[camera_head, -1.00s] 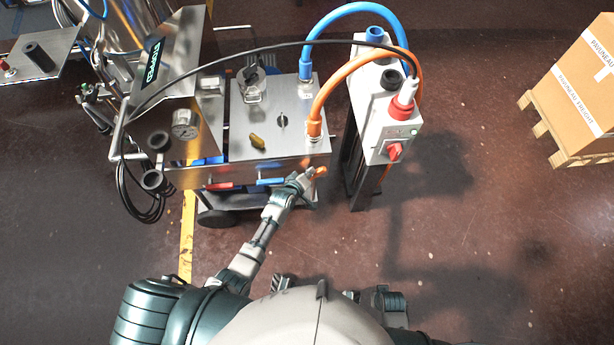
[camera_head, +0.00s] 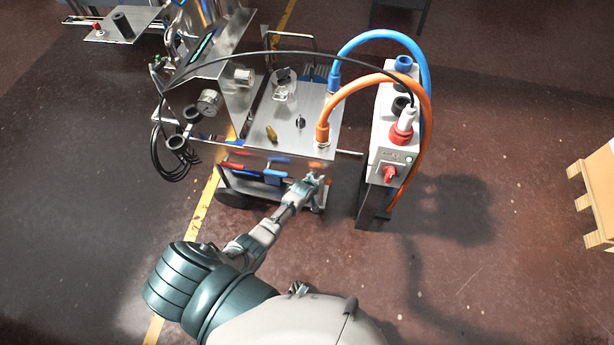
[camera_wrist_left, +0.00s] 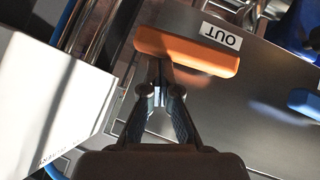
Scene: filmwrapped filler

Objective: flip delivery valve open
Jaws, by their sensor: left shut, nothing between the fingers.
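The orange lever handle (camera_wrist_left: 185,50) by the "OUT" label (camera_wrist_left: 220,37) lies across the metal front panel in the left wrist view. It runs slightly downward to the right. My left gripper (camera_wrist_left: 160,75) is shut and empty, its fingertips at the handle's lower edge toward its left part. I cannot tell whether they touch it. In the head view my left gripper (camera_head: 315,179) is at the lower right of the steel machine's front (camera_head: 275,153). The orange handle is hard to make out there. My right gripper is not in view.
A blue handle (camera_head: 273,177) and a red handle (camera_head: 233,166) sit left of my gripper. A socket post with a red switch (camera_head: 390,174) stands to the right. An orange hose (camera_head: 368,81) arches overhead. Open floor lies right of the post, before a pallet (camera_head: 592,200).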

